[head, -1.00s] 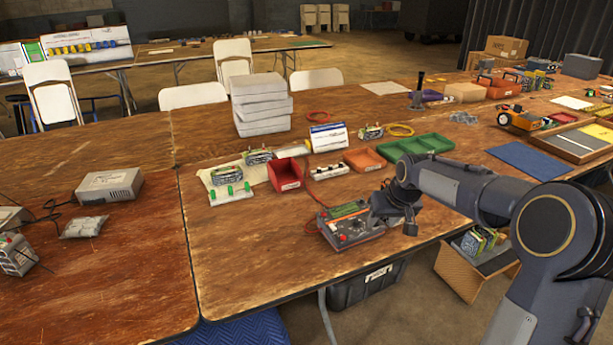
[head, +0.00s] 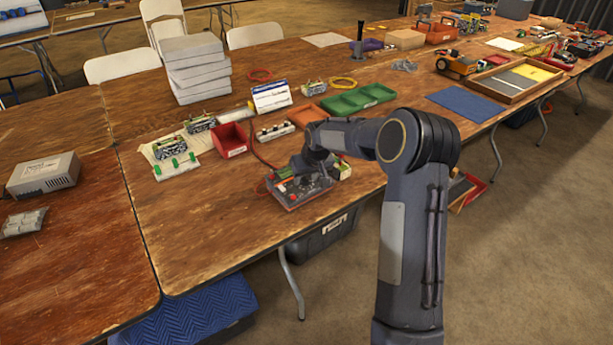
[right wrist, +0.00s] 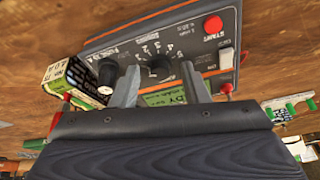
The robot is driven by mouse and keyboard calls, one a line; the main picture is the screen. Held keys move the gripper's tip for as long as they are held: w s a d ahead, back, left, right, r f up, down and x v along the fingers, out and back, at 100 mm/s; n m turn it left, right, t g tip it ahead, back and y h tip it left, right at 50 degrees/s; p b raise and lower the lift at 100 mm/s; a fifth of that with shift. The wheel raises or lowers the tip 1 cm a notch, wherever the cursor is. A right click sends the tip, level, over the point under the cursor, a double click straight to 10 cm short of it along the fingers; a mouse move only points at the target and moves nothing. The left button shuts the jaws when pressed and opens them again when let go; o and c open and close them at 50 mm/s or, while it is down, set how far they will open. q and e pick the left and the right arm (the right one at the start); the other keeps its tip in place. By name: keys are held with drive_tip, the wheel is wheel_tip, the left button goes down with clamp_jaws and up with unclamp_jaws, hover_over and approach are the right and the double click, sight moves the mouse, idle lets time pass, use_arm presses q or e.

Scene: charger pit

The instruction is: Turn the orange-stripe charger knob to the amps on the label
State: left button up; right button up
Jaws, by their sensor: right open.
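The charger (head: 287,196), a dark box with an orange stripe, sits near the table's front edge. In the right wrist view the charger (right wrist: 178,22) shows its numbered panel, a black dial knob (right wrist: 157,70) in the number ring, and a second black knob (right wrist: 107,72) to its left. My right gripper (right wrist: 159,73) is open, one finger on each side of the dial knob; I cannot tell whether they touch it. The knob's pointer setting is unclear. In the head view my right gripper (head: 318,178) covers part of the charger. My left gripper is not in view.
The panel has a red START button (right wrist: 213,24), an ON switch (right wrist: 226,60) and a partly hidden green display (right wrist: 165,97). A labelled battery pack (right wrist: 62,75) stands beside the charger. A red bin (head: 231,139) and green tray (head: 358,99) lie behind.

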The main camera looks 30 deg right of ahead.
clamp_jaws()
